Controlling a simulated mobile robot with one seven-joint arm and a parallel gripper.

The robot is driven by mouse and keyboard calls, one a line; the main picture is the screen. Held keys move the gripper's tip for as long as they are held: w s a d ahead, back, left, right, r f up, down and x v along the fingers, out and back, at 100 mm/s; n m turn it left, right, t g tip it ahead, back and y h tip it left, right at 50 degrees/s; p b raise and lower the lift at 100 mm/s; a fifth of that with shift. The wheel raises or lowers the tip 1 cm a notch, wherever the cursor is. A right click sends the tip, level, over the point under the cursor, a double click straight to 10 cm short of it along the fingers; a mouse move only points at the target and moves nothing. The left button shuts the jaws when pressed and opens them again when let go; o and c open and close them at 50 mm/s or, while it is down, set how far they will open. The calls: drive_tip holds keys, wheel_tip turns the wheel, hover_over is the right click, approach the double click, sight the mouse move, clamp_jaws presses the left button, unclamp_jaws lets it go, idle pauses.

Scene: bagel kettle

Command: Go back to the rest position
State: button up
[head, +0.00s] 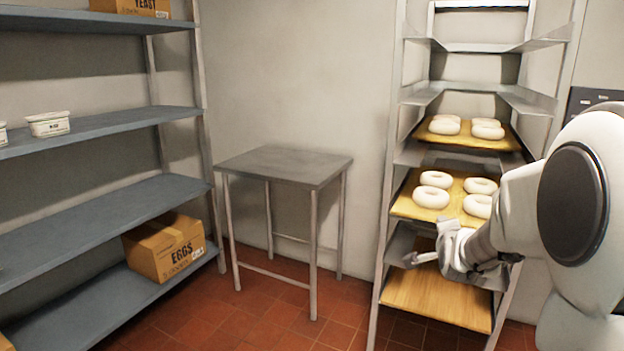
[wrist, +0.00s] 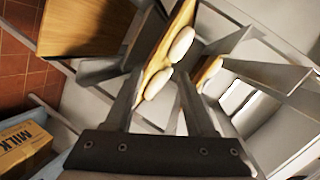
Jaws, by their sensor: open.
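My gripper (head: 432,258) is open and empty in the head view, in front of the tall tray rack on the right. It is beside and a little below the front edge of a wooden board (head: 408,208) that bears several pale bagels (head: 432,197). In the wrist view its two fingers (wrist: 160,105) stand apart. Behind them the board (wrist: 143,78) and bagels (wrist: 182,45) show tilted. I cannot tell whether a finger touches the rack.
The rack (head: 388,180) also holds an upper board of bagels (head: 488,130) and an empty lower board (head: 435,298). A bare metal table (head: 285,165) stands left of it. Grey shelves (head: 90,225) at the left hold an eggs box (head: 165,250) and a white tub (head: 48,124). Red floor between is clear.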

drive_tip(key=s+a+n+g+y, duration=0.1)
drive_tip(key=s+a+n+g, duration=0.35)
drive_tip(key=s, duration=0.65)
drive_tip(key=s+a+n+g+y, duration=0.1)
drive_tip(key=s+a+n+y, duration=0.1)
drive_tip(key=s+a+n, duration=0.7)
drive_tip(key=s+a+n+g+y, duration=0.1)
drive_tip(key=s+a+n+g, duration=0.2)
drive_tip(key=s, duration=1)
wheel_tip(320, 180, up, 25)
drive_tip(key=d+p, duration=0.1)
drive_tip(key=p, duration=2.4)
drive_tip(key=shift+r+p, duration=0.2)
drive_tip(key=shift+p, duration=0.1)
drive_tip(key=shift+n+t, duration=0.25)
